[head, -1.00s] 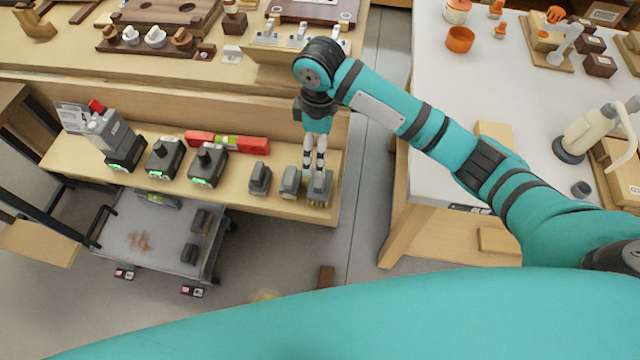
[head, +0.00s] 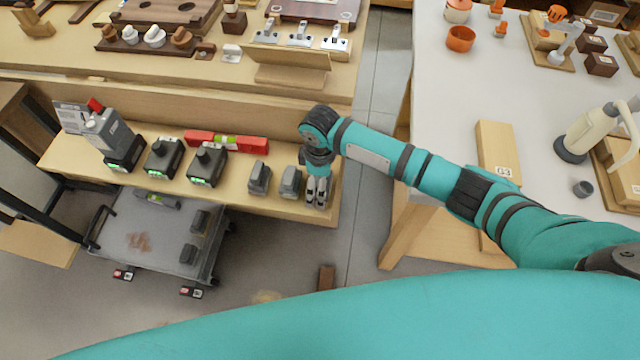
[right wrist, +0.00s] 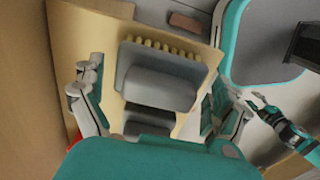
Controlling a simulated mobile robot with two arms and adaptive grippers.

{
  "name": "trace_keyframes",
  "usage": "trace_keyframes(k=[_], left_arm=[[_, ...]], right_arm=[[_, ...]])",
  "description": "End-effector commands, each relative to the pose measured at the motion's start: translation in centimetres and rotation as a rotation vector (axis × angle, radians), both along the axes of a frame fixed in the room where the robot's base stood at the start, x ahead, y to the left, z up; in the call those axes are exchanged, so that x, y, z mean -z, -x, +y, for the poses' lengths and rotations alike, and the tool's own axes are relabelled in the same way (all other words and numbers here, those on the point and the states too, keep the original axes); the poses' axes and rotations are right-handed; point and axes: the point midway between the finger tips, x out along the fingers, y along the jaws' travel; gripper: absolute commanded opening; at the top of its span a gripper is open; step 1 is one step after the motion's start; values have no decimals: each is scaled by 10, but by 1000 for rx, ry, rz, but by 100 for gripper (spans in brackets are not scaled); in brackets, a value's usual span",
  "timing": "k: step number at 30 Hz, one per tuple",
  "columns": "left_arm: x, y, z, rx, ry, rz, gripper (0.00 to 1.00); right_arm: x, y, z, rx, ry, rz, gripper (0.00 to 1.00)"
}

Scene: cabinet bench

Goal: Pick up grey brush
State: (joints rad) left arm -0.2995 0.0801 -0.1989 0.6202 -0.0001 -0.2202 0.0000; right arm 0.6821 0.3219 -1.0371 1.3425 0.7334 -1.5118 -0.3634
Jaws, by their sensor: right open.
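The grey brush (right wrist: 160,88) lies on the lower wooden shelf, with yellowish bristles along one edge in the right wrist view. My right gripper (right wrist: 152,98) is open, with one finger on each side of the brush; I cannot tell whether they touch it. In the head view the right gripper (head: 317,192) points down at the shelf's right end and hides most of the brush. My left gripper (right wrist: 262,108) seems to show small at the right of the right wrist view, its jaw unclear; it is out of the head view.
Two similar grey pieces (head: 290,182) (head: 259,179) stand just left of the right gripper. Black chargers (head: 207,165) and a red level (head: 227,141) are further left. The upper bench edge (head: 200,98) is behind the shelf. A white table (head: 445,130) stands to the right.

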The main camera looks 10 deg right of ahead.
Motion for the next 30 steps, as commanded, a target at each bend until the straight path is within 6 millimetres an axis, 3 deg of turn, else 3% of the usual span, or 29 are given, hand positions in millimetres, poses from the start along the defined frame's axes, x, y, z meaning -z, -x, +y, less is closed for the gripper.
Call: trace_keyframes(k=[4,12,23,30], left_arm=[[2,0,0,0,0,0,40],[2,0,0,1,0,1,40],[2,1,0,2,0,1,40],[2,1,0,2,1,1,40]], right_arm=[[17,0,0,0,1,-1,100],[20,0,0,-1,0,-2,100],[20,0,0,0,0,-2,53],[19,-1,0,0,0,-2,51]])
